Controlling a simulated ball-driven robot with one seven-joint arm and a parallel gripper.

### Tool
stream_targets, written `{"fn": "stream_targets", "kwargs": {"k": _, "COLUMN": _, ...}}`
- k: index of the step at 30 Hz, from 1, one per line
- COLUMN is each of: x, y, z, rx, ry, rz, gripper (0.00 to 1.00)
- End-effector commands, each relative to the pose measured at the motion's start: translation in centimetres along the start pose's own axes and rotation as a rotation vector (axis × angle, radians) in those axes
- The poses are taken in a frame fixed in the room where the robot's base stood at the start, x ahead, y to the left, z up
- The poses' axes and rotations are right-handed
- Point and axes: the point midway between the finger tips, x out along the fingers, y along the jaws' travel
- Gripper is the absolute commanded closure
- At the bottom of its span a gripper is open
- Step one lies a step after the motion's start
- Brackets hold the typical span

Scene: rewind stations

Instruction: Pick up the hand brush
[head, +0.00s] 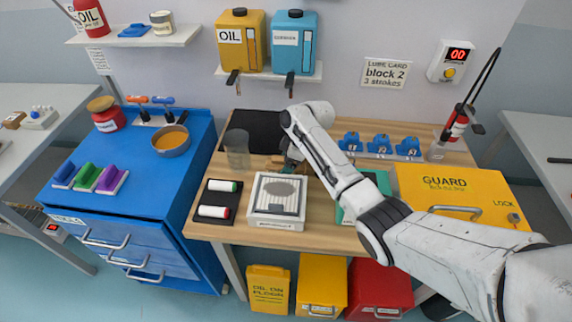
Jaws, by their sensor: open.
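My gripper (291,165) is at the end of the white arm, low over the back of the wooden bench, behind the white framed tray. It is small and partly hidden by my own wrist, and I see nothing held in it. A small tan-brown piece (274,163) shows just left of the gripper, beside the black mat. It may be part of the hand brush, but it is too small and covered to be sure. I cannot tell whether the gripper touches it.
The white framed tray (250,214) and a black tray (211,223) with two markers stand in front. A clear cup (237,158) stands left of my gripper. A yellow guard box (412,183) is at right, partly behind my arm. The black mat (250,122) looks bare.

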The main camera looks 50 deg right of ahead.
Motion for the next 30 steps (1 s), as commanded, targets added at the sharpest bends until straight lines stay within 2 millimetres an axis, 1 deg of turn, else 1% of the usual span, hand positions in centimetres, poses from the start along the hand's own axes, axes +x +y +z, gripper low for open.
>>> {"fn": "stream_targets", "kwargs": {"k": 6, "x": 0.03, "y": 0.02, "z": -0.01, "rx": 0.000, "ry": 0.000, "rz": 0.000, "gripper": 0.18}}
{"fn": "stream_targets", "kwargs": {"k": 24, "x": -0.02, "y": 0.03, "z": 0.00, "rx": 0.000, "ry": 0.001, "rz": 0.000, "gripper": 0.75}}
{"fn": "stream_targets", "kwargs": {"k": 30, "x": -0.05, "y": 0.05, "z": -0.03, "rx": 0.000, "ry": 0.001, "rz": 0.001, "gripper": 0.76}}
